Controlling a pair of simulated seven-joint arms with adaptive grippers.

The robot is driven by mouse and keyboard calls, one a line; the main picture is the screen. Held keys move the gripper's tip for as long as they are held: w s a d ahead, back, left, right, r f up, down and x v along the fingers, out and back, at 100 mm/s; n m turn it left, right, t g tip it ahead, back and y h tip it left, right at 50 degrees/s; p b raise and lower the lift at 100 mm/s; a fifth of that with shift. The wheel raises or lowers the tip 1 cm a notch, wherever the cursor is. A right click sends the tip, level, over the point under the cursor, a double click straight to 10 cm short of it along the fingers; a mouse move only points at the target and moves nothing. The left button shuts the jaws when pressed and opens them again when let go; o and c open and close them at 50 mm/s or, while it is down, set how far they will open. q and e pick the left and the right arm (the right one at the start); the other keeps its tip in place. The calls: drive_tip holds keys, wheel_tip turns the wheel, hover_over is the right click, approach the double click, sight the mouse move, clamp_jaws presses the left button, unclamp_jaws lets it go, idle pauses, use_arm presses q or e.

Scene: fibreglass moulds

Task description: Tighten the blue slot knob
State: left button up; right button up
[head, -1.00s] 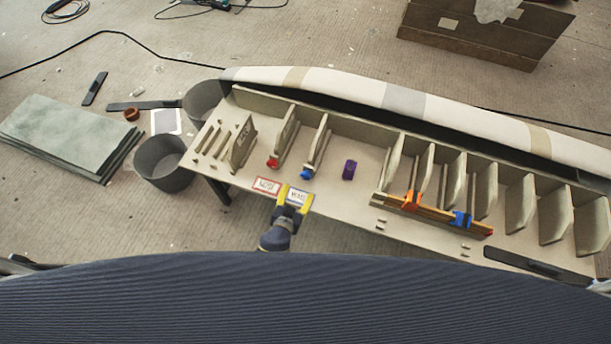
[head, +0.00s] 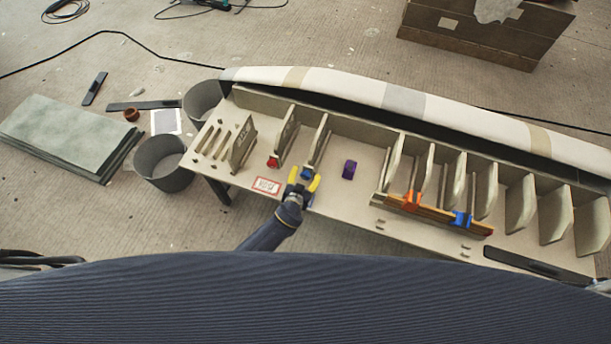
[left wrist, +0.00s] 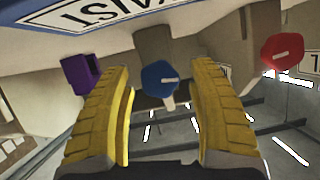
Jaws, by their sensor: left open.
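The blue slot knob (head: 306,174) sits at the front end of an upright panel on the long bench. In the left wrist view the blue knob (left wrist: 159,79) is round with a pale mark and lies between the fingers, beyond their tips. My left gripper (head: 304,181) has yellow fingers and is open around the line to the knob; in the left wrist view the fingers (left wrist: 165,85) stand on both sides of it. I cannot tell whether they touch it. My right gripper is not in view.
A red knob (head: 272,162) is left of the blue one and a purple block (head: 349,169) is right. A red-framed label (head: 267,186) lies on the bench front. Orange and blue clamps (head: 412,201) hold a wooden strip further right. A grey bucket (head: 163,163) stands at the bench's left end.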

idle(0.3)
use_arm(q)
clamp_jaws()
idle(0.3)
